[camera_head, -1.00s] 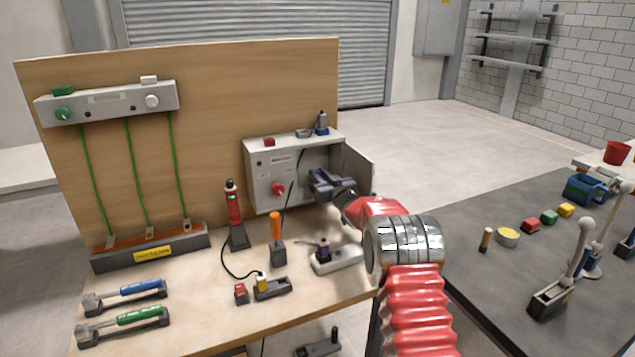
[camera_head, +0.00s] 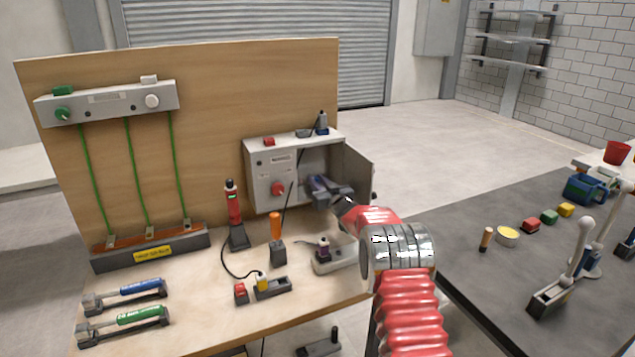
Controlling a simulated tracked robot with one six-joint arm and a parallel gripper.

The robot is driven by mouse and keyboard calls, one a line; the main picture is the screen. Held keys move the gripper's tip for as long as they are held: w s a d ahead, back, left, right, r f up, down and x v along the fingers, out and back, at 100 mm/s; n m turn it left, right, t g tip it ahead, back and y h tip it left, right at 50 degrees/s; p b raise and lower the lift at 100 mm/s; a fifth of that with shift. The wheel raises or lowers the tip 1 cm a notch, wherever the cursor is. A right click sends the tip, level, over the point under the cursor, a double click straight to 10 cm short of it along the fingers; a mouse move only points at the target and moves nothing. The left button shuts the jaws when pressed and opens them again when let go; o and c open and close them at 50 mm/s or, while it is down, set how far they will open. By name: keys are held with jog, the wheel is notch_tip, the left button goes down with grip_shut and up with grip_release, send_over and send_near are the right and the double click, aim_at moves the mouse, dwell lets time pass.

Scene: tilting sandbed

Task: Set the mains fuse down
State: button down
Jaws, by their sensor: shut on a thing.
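My gripper (camera_head: 318,187) is at the front of the open grey switch box (camera_head: 262,181) on the bench, left of the box's open door (camera_head: 352,178). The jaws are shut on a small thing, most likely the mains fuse. The jaws and their dark body hide it, so I cannot make out its shape or whether it touches the box. The box has a red knob (camera_head: 278,189) on its front. On top of it are a red block (camera_head: 269,142), a small grey-blue holder (camera_head: 304,133) and a dark blue upright piece (camera_head: 322,123).
A red tester (camera_head: 233,205), an orange-handled tool (camera_head: 275,228) and a white socket block (camera_head: 336,260) stand in front of the box. A black cable (camera_head: 232,274) lies on the bench. The front middle of the wooden bench (camera_head: 215,318) is clear.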

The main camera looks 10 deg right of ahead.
jog(key=c, duration=1.8)
grip_release()
jog(key=shift+f, duration=0.2)
jog(key=shift+o, duration=1.2)
jog(key=shift+r, duration=0.1)
jog(key=v, duration=1.3)
jog(key=shift+s, duration=0.4)
jog(key=shift+r, duration=0.2)
